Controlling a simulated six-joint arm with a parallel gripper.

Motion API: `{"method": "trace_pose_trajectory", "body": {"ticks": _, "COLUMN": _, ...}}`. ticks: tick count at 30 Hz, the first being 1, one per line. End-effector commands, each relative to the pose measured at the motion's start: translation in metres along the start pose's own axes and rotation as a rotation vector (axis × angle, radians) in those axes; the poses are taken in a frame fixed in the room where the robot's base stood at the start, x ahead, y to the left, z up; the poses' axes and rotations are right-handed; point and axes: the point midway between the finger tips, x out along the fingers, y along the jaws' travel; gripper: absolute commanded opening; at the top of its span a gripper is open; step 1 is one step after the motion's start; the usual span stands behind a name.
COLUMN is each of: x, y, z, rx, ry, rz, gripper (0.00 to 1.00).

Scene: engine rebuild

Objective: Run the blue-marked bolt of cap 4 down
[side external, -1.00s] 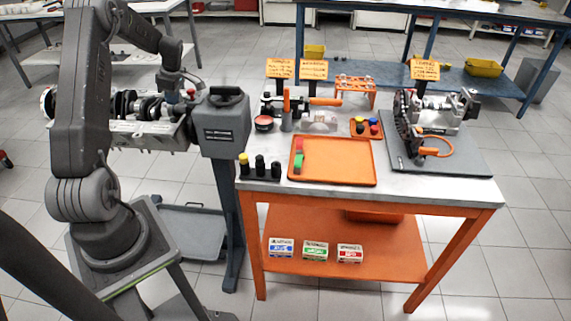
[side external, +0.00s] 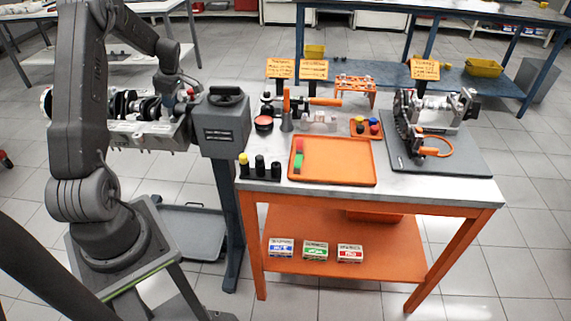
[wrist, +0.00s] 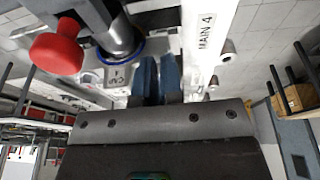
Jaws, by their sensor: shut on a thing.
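My gripper (wrist: 158,68) shows in the wrist view with its two dark blue-grey fingers close together. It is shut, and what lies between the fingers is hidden. Just left of the fingertips is a dark grey cylinder with a blue ring (wrist: 125,50) at its end. A red round knob (wrist: 57,52) is left of it. A pale metal strip labelled MAIN 4 (wrist: 206,35) is just right of the fingers. In the side view my gripper (side external: 172,97) is over the right end of the engine block (side external: 140,130); the bolt cannot be made out there.
The grey stand head (side external: 221,125) is close to the right of my gripper. The orange-legged bench holds an orange tray (side external: 340,178), dark sockets (side external: 260,168) at its front left corner, and a grey mat (side external: 465,155) with an assembly on it.

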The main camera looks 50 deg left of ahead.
Motion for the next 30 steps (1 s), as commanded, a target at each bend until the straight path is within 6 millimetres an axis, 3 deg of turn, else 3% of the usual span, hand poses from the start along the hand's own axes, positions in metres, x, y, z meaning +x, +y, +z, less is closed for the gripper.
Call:
{"method": "trace_pose_trajectory", "body": {"ticks": 1, "x": 0.009, "y": -0.008, "z": -0.002, "rx": 0.001, "ry": 0.001, "rz": -0.031, "gripper": 0.0}}
{"method": "trace_pose_trajectory", "body": {"ticks": 19, "x": 0.006, "y": -0.01, "z": 0.007, "rx": 0.002, "ry": 0.001, "rz": -0.031, "gripper": 0.0}}
{"method": "trace_pose_trajectory", "body": {"ticks": 30, "x": -0.033, "y": -0.006, "z": -0.002, "rx": 0.002, "ry": 0.0, "rz": -0.017, "gripper": 0.0}}
